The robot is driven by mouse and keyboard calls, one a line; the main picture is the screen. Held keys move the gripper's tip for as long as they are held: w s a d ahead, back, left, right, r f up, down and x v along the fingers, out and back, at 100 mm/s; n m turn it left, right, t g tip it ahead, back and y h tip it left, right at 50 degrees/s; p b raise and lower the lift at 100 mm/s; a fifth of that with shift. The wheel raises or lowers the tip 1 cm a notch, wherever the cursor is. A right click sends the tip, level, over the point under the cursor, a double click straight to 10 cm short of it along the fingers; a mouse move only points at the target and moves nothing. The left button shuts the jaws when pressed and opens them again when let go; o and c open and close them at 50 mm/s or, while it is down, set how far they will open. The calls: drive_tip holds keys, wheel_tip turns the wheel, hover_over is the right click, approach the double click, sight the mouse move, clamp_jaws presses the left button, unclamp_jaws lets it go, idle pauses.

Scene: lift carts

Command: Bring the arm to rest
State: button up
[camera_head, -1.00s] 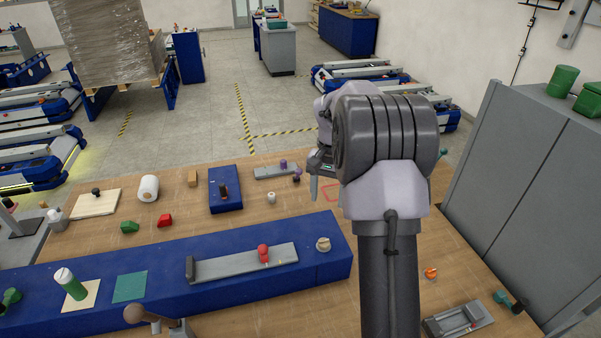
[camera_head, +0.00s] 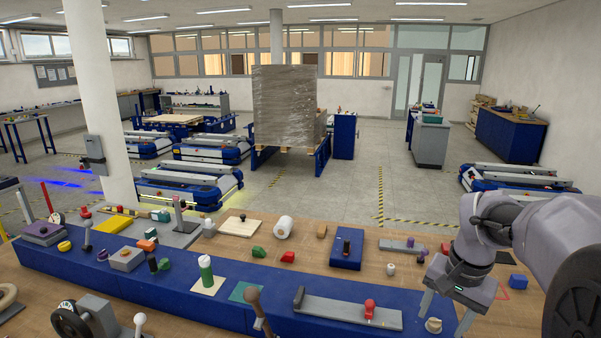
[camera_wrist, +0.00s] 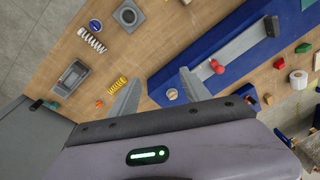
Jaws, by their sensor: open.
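My gripper (camera_head: 448,312) hangs at the right of the head view, over the wooden bench near the right end of the blue raised strip. Its fingers point down, apart, with nothing between them. In the wrist view my gripper (camera_wrist: 158,97) also shows two spread grey fingers with only the bench behind them. A round beige knob (camera_head: 433,325) stands near the fingers in the head view; the knob (camera_wrist: 172,94) also shows between the fingertips in the wrist view, below them and not held.
The blue strip (camera_head: 150,290) carries a grey rail (camera_head: 340,310) with a red knob (camera_head: 369,308). A blue box (camera_head: 346,250), white roll (camera_head: 284,227) and green cylinder (camera_head: 206,272) stand nearby. In the wrist view, springs (camera_wrist: 92,40) lie on the bench. Lift carts (camera_head: 190,185) stand beyond on open floor.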

drive_tip(key=s+a+f+n+t+b, duration=0.1)
drive_tip(key=s+a+f+b, duration=0.2)
drive_tip(key=s+a, duration=0.3)
drive_tip(key=s+a+f+n+t+y+b, duration=0.1)
drive_tip(key=s+a+f+b, duration=0.3)
drive_tip(key=s, duration=0.4)
drive_tip(key=s+a+f+n+t+y+b, duration=0.1)
drive_tip(key=s+a+f+t+b, duration=0.1)
drive_tip(key=s+a+f+b, duration=0.2)
drive_tip(key=s+a+b, duration=0.2)
drive_tip(key=s+a, duration=0.1)
drive_tip(key=shift+s+a+n, duration=0.35)
drive_tip(key=shift+n, duration=0.05)
